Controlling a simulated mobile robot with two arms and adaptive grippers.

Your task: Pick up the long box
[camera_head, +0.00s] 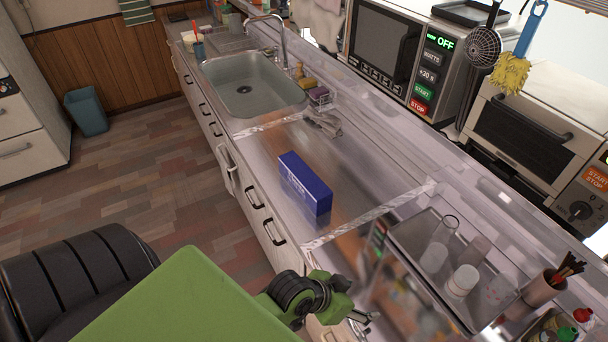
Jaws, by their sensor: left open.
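The long box is a blue carton (306,188) lying on the steel counter (345,165), between the sink and the dish dryer. Its long side runs away from me toward the sink, and nothing covers it. My left gripper (366,324) is low in the picture, at the front edge of the counter. It is open, appears empty, and is apart from the box, which is above it and to its left in the picture. My right gripper is not in view.
A clear-walled dish dryer (408,232) with cups stands close to my left gripper. A microwave (392,55) and toaster oven (530,140) stand behind. Counter around the box is clear.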

